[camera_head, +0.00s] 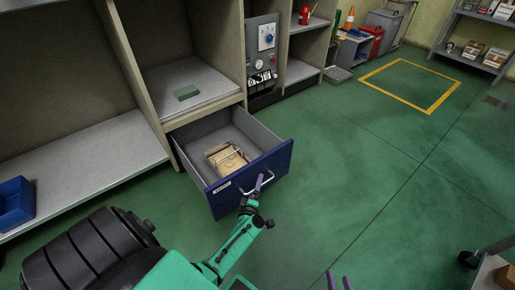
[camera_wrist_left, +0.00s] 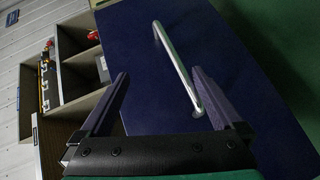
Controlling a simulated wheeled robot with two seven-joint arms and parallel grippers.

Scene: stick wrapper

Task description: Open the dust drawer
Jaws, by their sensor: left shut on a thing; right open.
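The dust drawer (camera_head: 246,176) has a dark blue front, a small white label and a silver bar handle (camera_head: 262,187). It stands pulled well out of the cabinet. My left gripper (camera_head: 258,184) is at the drawer front and shut on the handle. In the left wrist view, the handle (camera_wrist_left: 170,55) runs between the fingers of the left gripper (camera_wrist_left: 160,85), in front of the blue drawer front (camera_wrist_left: 240,85). My right gripper (camera_head: 339,281) shows only its two purple fingertips, apart and empty, at the bottom edge of the head view.
A tan package (camera_head: 228,158) lies inside the drawer. A blue bin (camera_head: 14,201) sits at the far left. A cart (camera_head: 492,272) stands at the lower right. The green floor right of the drawer is clear.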

